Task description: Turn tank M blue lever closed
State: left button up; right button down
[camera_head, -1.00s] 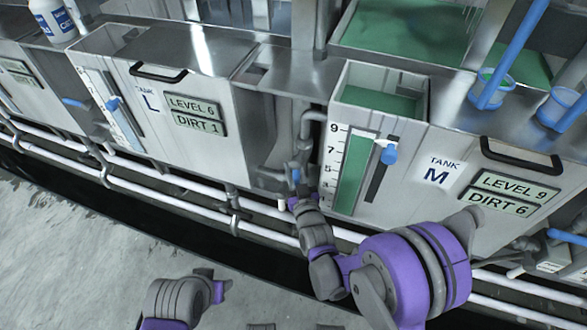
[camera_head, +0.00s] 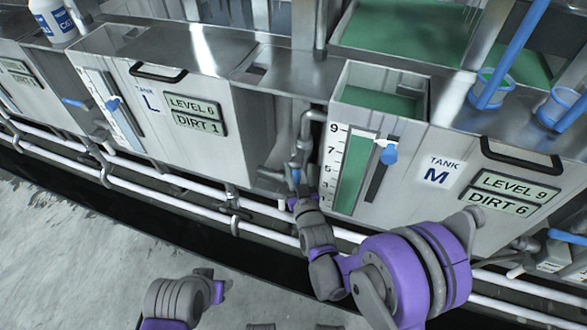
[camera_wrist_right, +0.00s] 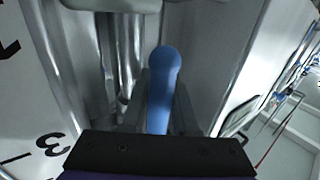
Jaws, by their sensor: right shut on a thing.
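Tank M (camera_head: 404,170) stands right of centre in the head view, with its label, a green level gauge and a "LEVEL 9, DIRT 6" plate. The blue lever (camera_head: 295,176) sits on the pipework at the left side of tank M; only a small part shows there. In the right wrist view the blue lever (camera_wrist_right: 163,90) points up between the fingers, its rounded end clear of them. My right gripper (camera_wrist_right: 160,105) is shut on the lever. In the head view my right gripper (camera_head: 297,190) is small and partly hidden by its wrist.
Tank L (camera_head: 150,100) stands to the left, with its own gauge. White pipes (camera_head: 180,182) run low along the tank fronts. A blue slider knob (camera_head: 389,154) is on tank M's gauge. Blue cups (camera_head: 490,95) stand on the right ledge. The floor (camera_head: 60,240) at lower left is clear.

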jog(key=shift+a, duration=0.1)
dwell(0.4)
jog(key=a+r+m+t+h+b, duration=0.1)
jog(key=m+h, duration=0.5)
jog(key=m, duration=0.6)
jog(key=w+a+r+m+t+h+b, duration=0.1)
jog(key=r+m+t+h, duration=0.4)
jog(key=m, duration=0.7)
jog(key=shift+w+a+r+m+h+b, duration=0.25)
jog(key=shift+a+r+m+h+b, duration=0.4)
jog(key=shift+a+r, duration=0.65)
jog(key=shift+h, duration=0.35)
jog(key=c, duration=0.7)
grip_release()
